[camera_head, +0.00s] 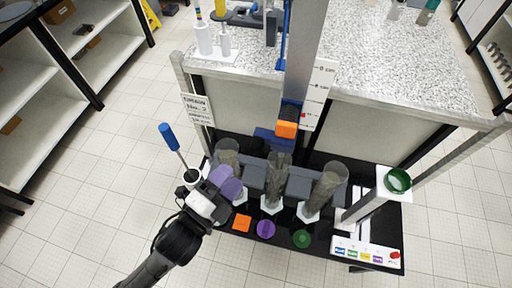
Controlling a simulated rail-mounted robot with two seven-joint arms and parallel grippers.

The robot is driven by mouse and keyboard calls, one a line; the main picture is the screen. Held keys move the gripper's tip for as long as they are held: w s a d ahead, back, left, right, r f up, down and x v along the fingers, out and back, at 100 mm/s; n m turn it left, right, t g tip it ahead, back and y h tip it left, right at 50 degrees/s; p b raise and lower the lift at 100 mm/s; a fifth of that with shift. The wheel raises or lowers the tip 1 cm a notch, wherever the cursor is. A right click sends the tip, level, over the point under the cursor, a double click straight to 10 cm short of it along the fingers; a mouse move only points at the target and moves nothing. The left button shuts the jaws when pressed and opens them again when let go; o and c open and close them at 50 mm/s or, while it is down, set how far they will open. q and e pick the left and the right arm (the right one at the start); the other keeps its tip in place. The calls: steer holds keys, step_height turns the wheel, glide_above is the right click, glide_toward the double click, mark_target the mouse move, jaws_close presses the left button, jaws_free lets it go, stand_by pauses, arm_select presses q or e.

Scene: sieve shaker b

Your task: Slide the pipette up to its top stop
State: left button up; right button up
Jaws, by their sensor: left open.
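No part is plainly readable as the pipette. A blue carriage with an orange block (287,129) sits low on the tall grey column (304,55), behind the middle cylinder, and may be its slide. Three clear cylinders with grey-brown contents stand in a row: left (228,152), middle (278,175) and right (325,188). My left gripper (226,183) is open, its purple fingers beside the left cylinder, to the front left of the orange block and apart from it. Whether its fingers touch the cylinder cannot be told. My right gripper is not in view.
A blue-handled rod (169,137) stands tilted left of my gripper. Orange, purple (265,229) and green markers lie on the black bench (283,244). A green dish (397,181) sits on a white stand at right. A button panel (365,254) is at front right.

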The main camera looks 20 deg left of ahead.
mark_target(252, 152)
arm_select(q)
steer(key=x, duration=1)
steer(key=shift+w+d, duration=0.1)
steer(key=shift+w, duration=0.15)
jaws_close()
